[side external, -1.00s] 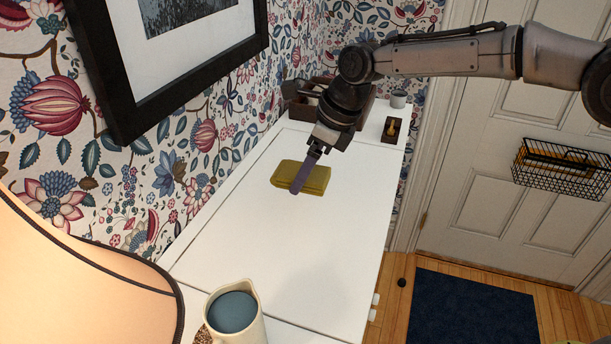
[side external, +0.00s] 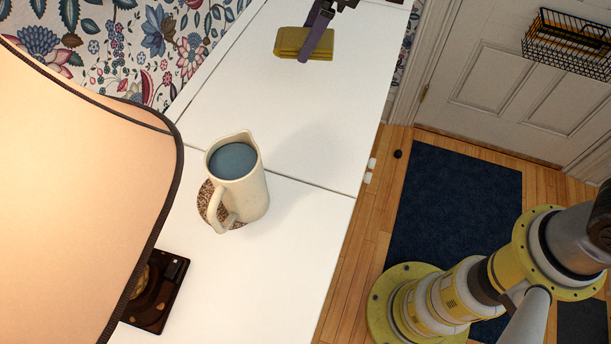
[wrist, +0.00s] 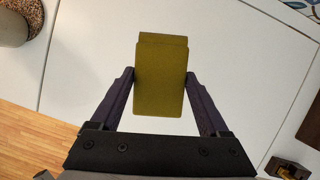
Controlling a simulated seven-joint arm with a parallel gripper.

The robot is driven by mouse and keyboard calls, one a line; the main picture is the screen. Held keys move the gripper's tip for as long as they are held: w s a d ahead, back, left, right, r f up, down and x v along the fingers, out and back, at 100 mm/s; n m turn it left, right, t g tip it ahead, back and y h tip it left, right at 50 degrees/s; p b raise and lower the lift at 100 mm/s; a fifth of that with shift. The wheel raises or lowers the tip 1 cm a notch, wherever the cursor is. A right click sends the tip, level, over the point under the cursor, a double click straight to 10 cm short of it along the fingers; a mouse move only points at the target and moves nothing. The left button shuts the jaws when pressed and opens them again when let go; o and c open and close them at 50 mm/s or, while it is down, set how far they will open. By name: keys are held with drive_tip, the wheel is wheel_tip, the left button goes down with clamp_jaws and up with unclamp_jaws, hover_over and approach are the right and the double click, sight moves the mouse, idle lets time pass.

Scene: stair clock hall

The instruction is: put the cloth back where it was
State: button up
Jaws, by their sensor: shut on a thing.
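The cloth is a folded mustard-yellow pad (side external: 290,42) at the top of the side external view, over the far part of the white top. My gripper (side external: 314,38) is shut on it, with a purple finger across its near side. In the wrist view the cloth (wrist: 160,85) sits between the two purple fingers of my gripper (wrist: 160,76), one on each side. I cannot tell whether the cloth touches the surface. Most of my gripper is cut off at the top of the side view.
The white top (side external: 270,110) around the cloth is clear. A cream jug (side external: 250,195) with bluish contents stands on a speckled coaster (side external: 206,200) nearer the camera. A lampshade (side external: 80,180) fills the left. A dark tray (wrist: 288,170) with a yellowish item shows in the wrist view.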

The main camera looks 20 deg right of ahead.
drive_tip(key=s+r+n+g, duration=0.3)
drive_tip(key=s+n, duration=0.4)
drive_tip(key=s, duration=0.9)
drive_tip(key=s+r+n+g, duration=0.25)
drive_tip(key=s+n, duration=0.55)
drive_tip(key=s, duration=0.9)
hover_over(304, 231)
drive_tip(key=d, duration=0.1)
drive_tip(key=shift+h, duration=0.3)
drive_tip(key=f, duration=0.8)
drive_tip(key=shift+w+d+f, duration=0.2)
drive_tip(key=shift+w, duration=0.15)
drive_tip(key=shift+w+a+f, duration=0.1)
drive_tip(key=shift+a+f, duration=0.05)
drive_tip(key=shift+f, duration=0.8)
drive_tip(key=shift+w+a+f, duration=0.1)
drive_tip(key=shift+f, duration=0.85)
drive_tip(key=shift+f, duration=0.1)
drive_tip(key=o, duration=1.1)
drive_tip(key=shift+c, duration=0.2)
